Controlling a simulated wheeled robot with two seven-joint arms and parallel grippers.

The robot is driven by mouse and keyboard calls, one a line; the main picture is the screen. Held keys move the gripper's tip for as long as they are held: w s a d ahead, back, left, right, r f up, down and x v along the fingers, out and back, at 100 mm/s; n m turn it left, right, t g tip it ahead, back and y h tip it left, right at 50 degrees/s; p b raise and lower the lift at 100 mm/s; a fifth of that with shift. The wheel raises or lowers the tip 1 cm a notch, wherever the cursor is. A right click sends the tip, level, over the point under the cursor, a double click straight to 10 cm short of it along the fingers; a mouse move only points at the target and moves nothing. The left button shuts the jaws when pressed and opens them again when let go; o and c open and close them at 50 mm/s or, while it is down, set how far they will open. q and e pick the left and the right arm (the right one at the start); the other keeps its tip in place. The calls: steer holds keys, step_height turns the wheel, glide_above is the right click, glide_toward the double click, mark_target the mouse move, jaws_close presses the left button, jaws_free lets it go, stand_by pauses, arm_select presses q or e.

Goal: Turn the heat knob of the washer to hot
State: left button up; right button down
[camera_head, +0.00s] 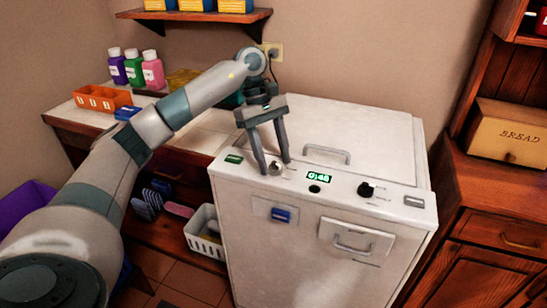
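The white washer (300,240) stands in the middle, with a control panel along its top front edge. A small silver knob (276,171) sits at the panel's left part, and a black knob (366,189) at its right part. Labels are too small to tell which is the heat knob. My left gripper (274,166) points down at the silver knob. Its two fingers are apart, with the knob showing between their tips; I cannot tell whether they touch it. The fingers partly hide the knob. My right gripper is out of view.
The panel also has a green display (320,177) reading 0:48, a green button (234,158) and a grey button (414,201). The lid handle (327,152) is behind the panel. Bottles (134,68) and an orange tray (100,97) stand left. A wooden cabinet (490,215) stands right.

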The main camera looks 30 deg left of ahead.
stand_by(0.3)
arm_select(q)
steer(key=shift+a+r, duration=0.2)
steer(key=shift+r, duration=0.3)
steer(key=p+v, duration=0.1)
steer(key=v, duration=1.5)
steer(key=shift+r, duration=0.2)
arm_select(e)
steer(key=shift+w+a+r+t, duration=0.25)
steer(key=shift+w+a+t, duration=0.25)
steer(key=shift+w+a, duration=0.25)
